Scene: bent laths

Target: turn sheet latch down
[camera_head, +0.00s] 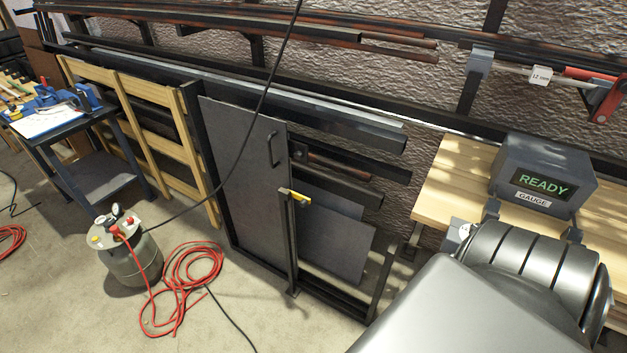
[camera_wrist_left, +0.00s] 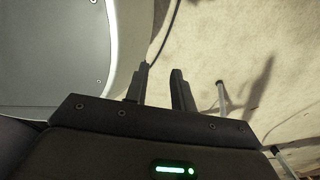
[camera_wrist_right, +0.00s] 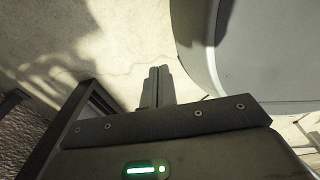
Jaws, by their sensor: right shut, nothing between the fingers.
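The sheet latch (camera_head: 299,197) is a small yellow handle near the top of a dark upright post in the head view. It lies close to level, sloping slightly down to the right. A tall grey sheet (camera_head: 243,165) with a dark pull handle stands left of the post, and a lower grey sheet (camera_head: 335,245) shows right of it. My left gripper (camera_wrist_left: 163,82) is open and empty above the floor in the left wrist view. My right gripper (camera_wrist_right: 157,72) is shut and empty in the right wrist view. Neither wrist view shows the latch.
A grey gauge box (camera_head: 543,172) reading READY sits on a wooden bench (camera_head: 450,185) at right. A dark cable hangs across the head view.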

